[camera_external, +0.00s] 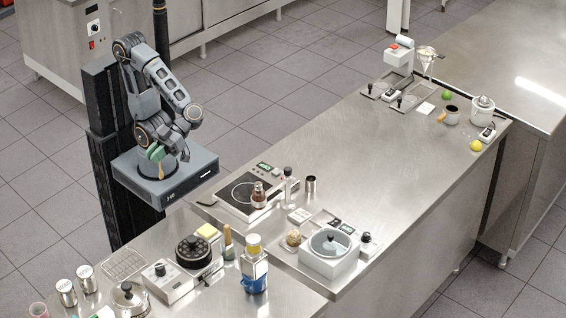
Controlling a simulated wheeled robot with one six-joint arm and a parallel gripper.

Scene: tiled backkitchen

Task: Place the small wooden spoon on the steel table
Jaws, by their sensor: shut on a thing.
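My gripper (155,150) is folded in close above my own base, to the left of the steel tables. It is shut on a thin tan thing (161,170) that looks like the small wooden spoon and points downward. Much of the spoon is hidden by the gripper, and it is very small in this view. A long steel table (370,165) runs from the lower middle to the upper right. My gripper is apart from it. A nearer steel table (205,300) is at the lower left.
A hot plate (240,195) with a brown-and-steel vessel stands on the near part of the long table. A white kettle-like pot (482,108), a dark cup (452,115) and a yellow ball (476,146) stand farther off. The table's middle is bare.

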